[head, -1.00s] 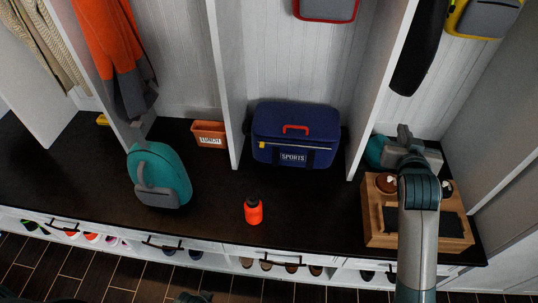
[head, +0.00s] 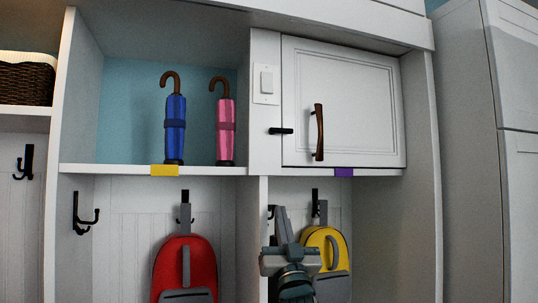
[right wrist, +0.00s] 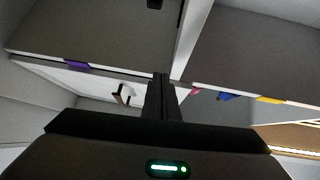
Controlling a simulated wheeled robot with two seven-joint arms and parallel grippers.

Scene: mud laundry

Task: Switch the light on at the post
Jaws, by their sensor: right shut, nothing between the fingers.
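A white light switch (head: 266,80) sits on a plate on the upright post (head: 265,146) between the open cubby and the closed cabinet. I cannot tell its on or off state. My right gripper (head: 281,213) is shut and empty, pointing up. In the head view it appears well below the switch, in front of the lower divider. Its closed fingers show in the right wrist view (right wrist: 160,88), where I cannot make out the switch. My left gripper is not in view.
A black latch (head: 281,131) and brown handle (head: 319,132) project near the post. The cabinet door (head: 362,108) is closed. Blue (head: 175,125) and pink (head: 225,130) umbrellas stand left. Red (head: 185,268) and yellow (head: 322,250) backpacks hang below the shelf edge (head: 215,171).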

